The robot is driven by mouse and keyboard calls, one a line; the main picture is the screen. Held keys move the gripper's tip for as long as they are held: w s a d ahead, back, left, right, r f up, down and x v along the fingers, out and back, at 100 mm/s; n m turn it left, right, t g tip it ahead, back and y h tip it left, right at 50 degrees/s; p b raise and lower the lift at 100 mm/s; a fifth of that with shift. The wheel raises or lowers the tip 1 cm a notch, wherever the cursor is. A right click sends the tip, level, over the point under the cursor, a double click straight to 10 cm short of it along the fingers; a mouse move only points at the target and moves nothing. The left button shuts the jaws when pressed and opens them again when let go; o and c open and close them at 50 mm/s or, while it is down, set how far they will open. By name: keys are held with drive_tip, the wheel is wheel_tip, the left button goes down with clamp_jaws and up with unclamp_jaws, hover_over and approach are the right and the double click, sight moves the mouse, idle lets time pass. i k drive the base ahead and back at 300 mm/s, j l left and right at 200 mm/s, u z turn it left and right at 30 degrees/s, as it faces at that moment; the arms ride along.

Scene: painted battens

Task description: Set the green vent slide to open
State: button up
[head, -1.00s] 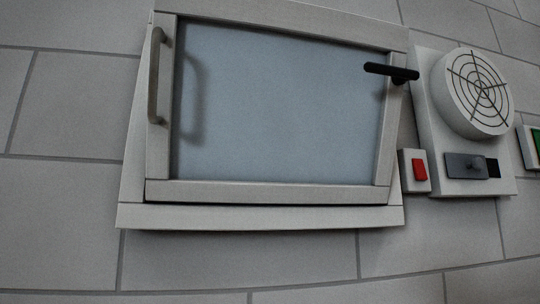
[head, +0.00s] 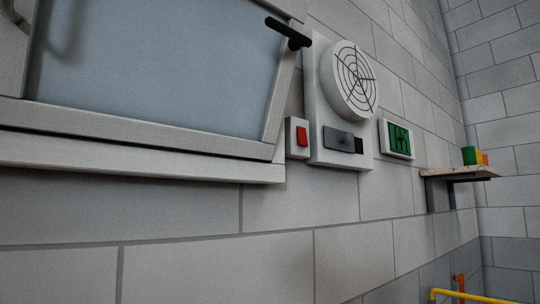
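A green vent slide (head: 399,138) sits in a small white frame (head: 385,143) on the block wall, right of the round fan. Dark bars show across its green face, but it is too small to tell its setting. My gripper is not in view.
A white panel (head: 318,100) carries a round fan grille (head: 354,82) and a grey slider (head: 338,139). A red switch (head: 302,137) is left of it. A window (head: 150,75) with a black handle (head: 288,33) is at left. A shelf (head: 462,173) holds small coloured items. A yellow rail (head: 480,297) stands low right.

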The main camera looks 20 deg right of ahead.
sight(404, 137)
drive_tip(key=l+z, duration=0.1)
drive_tip(key=z, duration=0.25)
drive_tip(key=i+z, duration=0.1)
drive_tip(key=z, duration=0.3)
drive_tip(key=l+z, duration=0.1)
drive_tip(key=z, duration=0.25)
